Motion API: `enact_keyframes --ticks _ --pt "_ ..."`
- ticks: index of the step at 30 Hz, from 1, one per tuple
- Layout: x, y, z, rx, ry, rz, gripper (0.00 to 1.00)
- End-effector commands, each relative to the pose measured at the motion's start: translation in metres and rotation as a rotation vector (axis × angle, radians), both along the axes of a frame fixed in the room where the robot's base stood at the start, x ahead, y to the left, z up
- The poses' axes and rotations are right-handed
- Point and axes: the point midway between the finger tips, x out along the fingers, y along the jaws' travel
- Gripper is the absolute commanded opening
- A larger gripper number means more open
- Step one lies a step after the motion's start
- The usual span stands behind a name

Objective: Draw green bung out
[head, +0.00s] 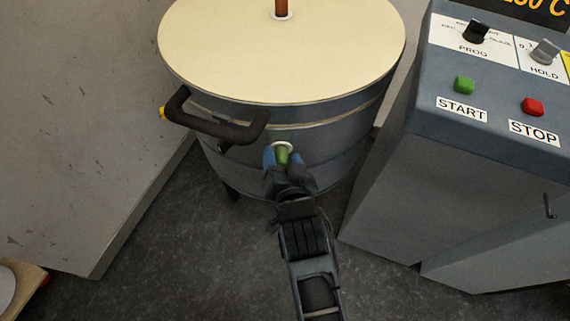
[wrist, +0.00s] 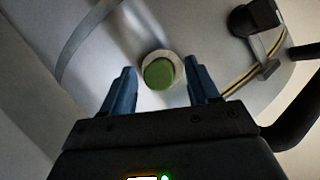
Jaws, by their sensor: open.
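The green bung (head: 282,157) sits in a pale ring (head: 289,146) on the side wall of a round grey kiln (head: 330,125). In the wrist view the bung (wrist: 158,73) shows end-on, inside the pale ring (wrist: 174,57). My gripper (head: 284,163) is in front of it. Its blue fingers are open, one to each side of the bung in the wrist view (wrist: 162,88). I cannot tell whether either finger touches the bung. The fingers partly hide the bung in the head view.
A black handle (head: 215,122) sticks out of the kiln, up and left of the bung. A cream lid (head: 285,55) with an orange-brown rod (head: 282,8) tops the kiln. A control cabinet (head: 400,185) stands to the right. Dark floor (head: 200,270) lies below.

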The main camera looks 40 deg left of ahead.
Motion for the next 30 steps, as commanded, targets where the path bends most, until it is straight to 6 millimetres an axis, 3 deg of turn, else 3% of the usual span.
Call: enact_keyframes --ticks 7,24,25,30 --pt "0.0004 0.0001 0.0000 0.000 0.000 0.000 0.58" --pt "0.0002 0.0000 0.0001 0.000 0.000 0.000 0.03" --pt "0.0002 0.0000 0.0001 0.000 0.000 0.000 0.32" --pt "0.0002 0.0000 0.0001 0.001 -0.001 0.000 0.16"
